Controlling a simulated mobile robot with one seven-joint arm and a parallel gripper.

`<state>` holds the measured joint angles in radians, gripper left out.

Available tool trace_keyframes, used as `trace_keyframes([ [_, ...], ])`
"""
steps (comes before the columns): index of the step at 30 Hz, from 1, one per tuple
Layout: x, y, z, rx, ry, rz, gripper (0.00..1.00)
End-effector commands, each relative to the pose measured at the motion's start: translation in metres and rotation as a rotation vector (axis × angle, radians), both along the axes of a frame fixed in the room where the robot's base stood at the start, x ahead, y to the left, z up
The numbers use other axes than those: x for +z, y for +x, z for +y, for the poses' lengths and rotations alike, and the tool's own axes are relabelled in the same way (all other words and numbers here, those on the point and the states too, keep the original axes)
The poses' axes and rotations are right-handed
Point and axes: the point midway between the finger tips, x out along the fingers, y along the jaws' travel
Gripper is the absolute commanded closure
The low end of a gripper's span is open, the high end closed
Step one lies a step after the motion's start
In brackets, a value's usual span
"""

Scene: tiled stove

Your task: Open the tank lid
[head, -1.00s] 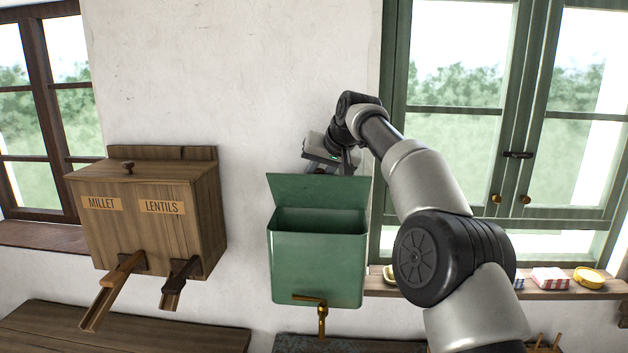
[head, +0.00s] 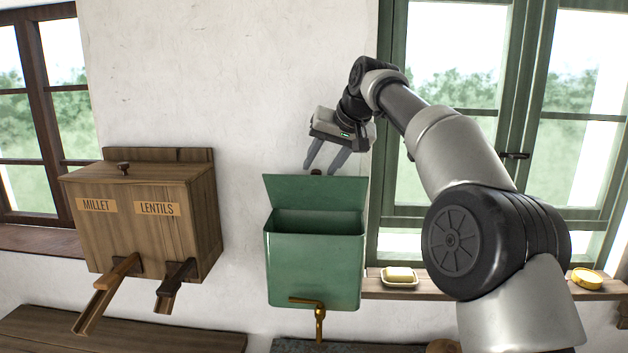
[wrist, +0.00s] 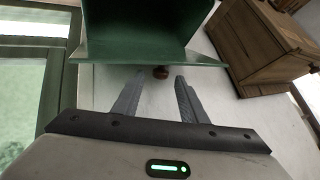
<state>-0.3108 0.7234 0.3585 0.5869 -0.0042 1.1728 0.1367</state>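The green tank (head: 314,268) hangs on the white wall with a brass tap (head: 320,312) at its lower front. Its lid (head: 314,192) stands raised at the back, and the tank's dark inside shows.
A wooden box (head: 145,215) labelled millet and lentils, with two chutes, hangs to the left. A green window (head: 450,130) and a sill with a soap dish (head: 399,278) are to the right.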

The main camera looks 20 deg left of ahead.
Motion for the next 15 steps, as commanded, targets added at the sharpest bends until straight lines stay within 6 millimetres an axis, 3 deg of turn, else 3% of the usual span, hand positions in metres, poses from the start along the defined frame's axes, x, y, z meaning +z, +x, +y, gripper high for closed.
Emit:
trace_keyframes([
  [6,0.041,-0.023,-0.027,-0.002,0.001,-0.003,0.61],
  [15,0.070,-0.040,-0.046,0.000,0.000,0.000,0.61],
])
